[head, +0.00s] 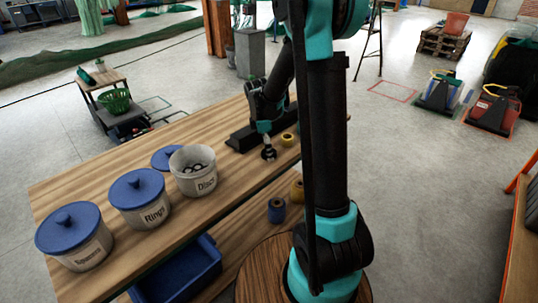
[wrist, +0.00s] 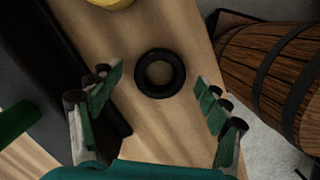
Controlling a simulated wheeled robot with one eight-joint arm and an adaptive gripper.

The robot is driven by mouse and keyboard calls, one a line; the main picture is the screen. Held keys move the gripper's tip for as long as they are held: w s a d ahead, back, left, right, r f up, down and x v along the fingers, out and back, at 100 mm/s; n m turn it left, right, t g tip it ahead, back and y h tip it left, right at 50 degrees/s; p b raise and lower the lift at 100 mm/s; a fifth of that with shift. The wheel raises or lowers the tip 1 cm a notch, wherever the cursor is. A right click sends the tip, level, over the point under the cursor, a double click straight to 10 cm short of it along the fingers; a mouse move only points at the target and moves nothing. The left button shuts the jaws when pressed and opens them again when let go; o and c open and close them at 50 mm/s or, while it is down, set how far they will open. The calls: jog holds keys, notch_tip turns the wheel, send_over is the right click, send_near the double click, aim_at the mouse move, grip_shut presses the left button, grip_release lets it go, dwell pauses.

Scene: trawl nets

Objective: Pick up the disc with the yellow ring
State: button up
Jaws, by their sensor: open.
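A black disc with a round hole (wrist: 141,76) lies flat on the wooden table in the wrist view. It shows no yellow ring there. In the head view a small dark shape (head: 268,154) on the table below my gripper appears to be this disc. My gripper (wrist: 160,76) is open and empty, with one finger on each side of the disc and apart from it. A yellow object (wrist: 113,3) is cut off at the top of the wrist view. It seems to be the yellow roll (head: 288,140) beside the gripper in the head view.
An open white bucket labelled Discs (head: 193,183) holds black discs. A blue lid (head: 163,157) lies behind it. Lidded buckets, one labelled Rings (head: 153,213), stand to its left. A dark bar (head: 243,139) lies behind my gripper. A barrel (wrist: 275,75) stands right of the table.

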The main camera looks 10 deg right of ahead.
jog(key=shift+f, duration=0.25)
jog(key=shift+c, duration=0.5)
jog(key=c, duration=1.1)
jog(key=shift+r, duration=0.1)
